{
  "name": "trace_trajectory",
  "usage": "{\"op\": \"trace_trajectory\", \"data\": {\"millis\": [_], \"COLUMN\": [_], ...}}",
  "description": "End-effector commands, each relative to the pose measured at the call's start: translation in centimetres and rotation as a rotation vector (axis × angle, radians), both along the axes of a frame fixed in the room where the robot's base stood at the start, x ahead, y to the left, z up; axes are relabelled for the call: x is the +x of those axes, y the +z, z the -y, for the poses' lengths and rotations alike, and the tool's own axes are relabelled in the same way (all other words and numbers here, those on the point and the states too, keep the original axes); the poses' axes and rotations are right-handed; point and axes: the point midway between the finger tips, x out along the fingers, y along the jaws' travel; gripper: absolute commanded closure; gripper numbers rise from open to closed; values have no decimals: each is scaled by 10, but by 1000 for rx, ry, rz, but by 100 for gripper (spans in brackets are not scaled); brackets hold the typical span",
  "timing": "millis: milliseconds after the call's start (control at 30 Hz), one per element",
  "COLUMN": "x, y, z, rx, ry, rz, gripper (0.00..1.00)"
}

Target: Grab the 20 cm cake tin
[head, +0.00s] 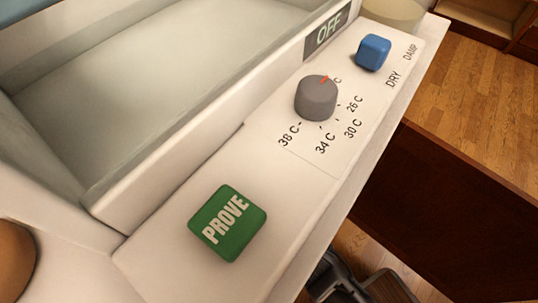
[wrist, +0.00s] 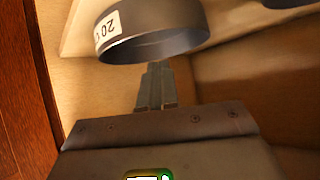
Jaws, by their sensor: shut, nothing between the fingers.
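The cake tin (wrist: 160,25) is a grey round tin with a white label (wrist: 108,30), partly readable as "20". It shows at the top of the wrist view, its upper part cut off by the frame. My gripper (wrist: 157,72) is in the wrist view with its fingers together and nothing between them. The fingertips lie at the tin's lower edge in the picture; I cannot tell whether they touch it. The tin does not show in the head view.
A dark rounded object (wrist: 288,2) shows at the wrist view's top right. Pale wooden surfaces surround the tin, with a reddish-brown panel (wrist: 30,90) at left. The head view shows a white machine with a green PROVE button (head: 228,222), grey knob (head: 315,99) and blue button (head: 372,52).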

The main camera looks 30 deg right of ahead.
Motion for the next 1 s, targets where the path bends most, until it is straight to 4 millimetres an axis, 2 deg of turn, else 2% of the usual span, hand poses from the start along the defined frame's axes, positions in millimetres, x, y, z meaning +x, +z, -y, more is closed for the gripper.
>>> {"op": "trace_trajectory", "data": {"millis": [33,133,467,1000], "x": [19,42,74,167], "y": [-11,-19,-22,-22], "z": [5,15,31,69], "rx": [-15,-38,-65,-64], "ry": [-21,-64,-106,-104], "rz": [0,-6,-8,-7], "gripper": [100,100,100,100]}}
